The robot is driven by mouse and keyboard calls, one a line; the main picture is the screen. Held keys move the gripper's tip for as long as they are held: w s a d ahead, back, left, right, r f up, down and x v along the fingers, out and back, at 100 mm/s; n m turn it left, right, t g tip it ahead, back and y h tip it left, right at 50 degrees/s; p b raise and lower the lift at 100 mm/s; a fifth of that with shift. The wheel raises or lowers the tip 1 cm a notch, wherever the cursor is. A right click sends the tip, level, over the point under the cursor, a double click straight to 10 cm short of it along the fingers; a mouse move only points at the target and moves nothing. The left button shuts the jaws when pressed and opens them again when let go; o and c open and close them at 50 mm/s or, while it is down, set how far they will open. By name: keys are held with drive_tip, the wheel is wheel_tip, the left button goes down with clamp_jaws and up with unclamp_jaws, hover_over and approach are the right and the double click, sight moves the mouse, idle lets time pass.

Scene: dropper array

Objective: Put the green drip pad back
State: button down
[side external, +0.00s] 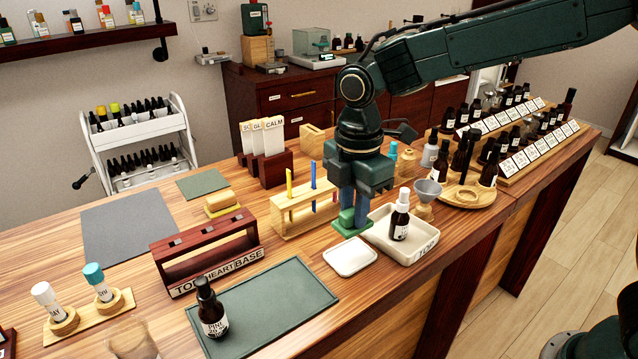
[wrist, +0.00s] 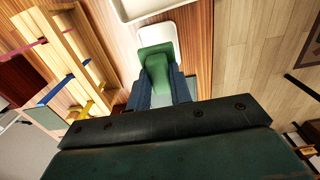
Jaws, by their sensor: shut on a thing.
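My gripper (side external: 354,208) points down and is shut on the green drip pad (side external: 351,228), a flat green base with a green grip block. In the wrist view the pad (wrist: 157,72) sits between my two blue-grey fingers (wrist: 161,82). A small white dish (side external: 350,257) lies just in front of the pad in the side view. In the wrist view the white dish (wrist: 158,33) shows just beyond the pad, partly overlapped by it. I cannot tell whether the pad touches the table.
A wooden rack (side external: 290,222) with coloured droppers stands close on the left. A dark red rack (side external: 205,258) and a green mat (side external: 262,310) lie further left.

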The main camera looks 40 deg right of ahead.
drive_tip(key=shift+f, duration=3.45)
drive_tip(key=shift+f, duration=0.1)
drive_tip(key=c, duration=1.3)
unclamp_jaws()
drive_tip(key=shift+o, duration=0.2)
wheel_tip(320, 180, up, 12)
drive_tip(key=shift+r, duration=0.1)
